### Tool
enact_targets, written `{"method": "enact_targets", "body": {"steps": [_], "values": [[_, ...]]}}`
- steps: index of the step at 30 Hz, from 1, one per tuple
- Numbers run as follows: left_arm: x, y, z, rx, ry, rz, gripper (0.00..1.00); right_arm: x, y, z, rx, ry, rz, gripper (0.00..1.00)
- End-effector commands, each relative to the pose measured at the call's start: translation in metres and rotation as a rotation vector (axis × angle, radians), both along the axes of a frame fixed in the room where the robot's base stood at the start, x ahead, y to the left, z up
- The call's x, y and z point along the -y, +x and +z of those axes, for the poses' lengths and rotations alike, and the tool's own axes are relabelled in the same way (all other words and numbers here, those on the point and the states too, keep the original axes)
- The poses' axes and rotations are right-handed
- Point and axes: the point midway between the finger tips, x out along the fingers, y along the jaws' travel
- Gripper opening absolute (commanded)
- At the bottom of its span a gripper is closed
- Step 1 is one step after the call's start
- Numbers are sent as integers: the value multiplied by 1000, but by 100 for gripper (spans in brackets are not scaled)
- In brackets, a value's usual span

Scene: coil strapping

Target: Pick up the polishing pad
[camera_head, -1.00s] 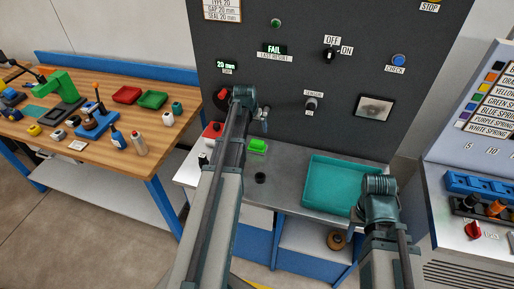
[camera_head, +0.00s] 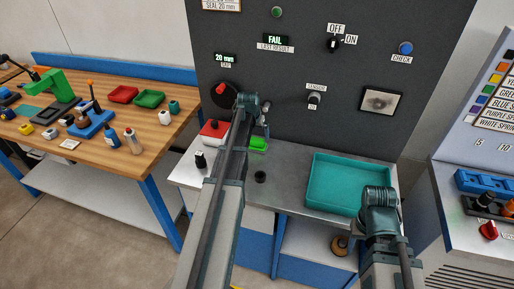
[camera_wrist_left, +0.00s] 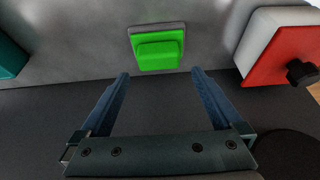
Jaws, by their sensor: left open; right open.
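The polishing pad appears to be the bright green block on a thin grey base (camera_head: 258,143), lying on the metal bench below the dark panel. It also shows in the left wrist view (camera_wrist_left: 158,50), at the top middle. My left gripper (camera_head: 265,128) is just above and behind it, by the panel. In the left wrist view its two fingers (camera_wrist_left: 160,74) are apart, with nothing between them; the green block lies just beyond the fingertips. My right gripper (camera_head: 379,196) is over the front right of the teal tray; its fingers are hidden by its wrist.
A red and white box (camera_head: 213,131) stands left of the green block, also close in the left wrist view (camera_wrist_left: 275,45). A small black item (camera_head: 200,160) stands at the bench's left. The teal tray (camera_head: 348,204) takes up the right. Bench between is mostly clear.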

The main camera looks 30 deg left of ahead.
Motion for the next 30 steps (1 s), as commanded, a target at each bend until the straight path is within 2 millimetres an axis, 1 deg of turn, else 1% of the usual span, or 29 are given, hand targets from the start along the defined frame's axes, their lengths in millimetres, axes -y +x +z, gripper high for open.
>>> {"method": "enact_targets", "body": {"steps": [1, 9, 12, 21, 23, 24, 29, 30], "values": [[0, 1, -7, 0, 0, 0, 100, 0, 0, -7, 0, 0, 0, 50], [0, 6, -40, 0, 0, 0, 100, 0, 0, -40, 0, 0, 0, 50], [-1, 10, -49, 0, 0, 0, 100, 0, 0, -49, 0, 0, 0, 50], [-1, 11, -48, 0, 0, 0, 100, 0, 0, -48, 0, 0, 0, 50], [-1, 11, -48, 0, 0, 0, 89, 0, 0, -48, 0, 0, 0, 50], [-1, 11, -48, 0, 0, 0, 82, 0, 0, -48, 0, 0, 0, 50], [-2, 11, -48, 0, 0, 0, 53, 0, 0, -48, 0, 0, 0, 50], [-2, 11, -48, 0, 0, 0, 46, 0, 0, -48, 0, 0, 0, 50]]}}
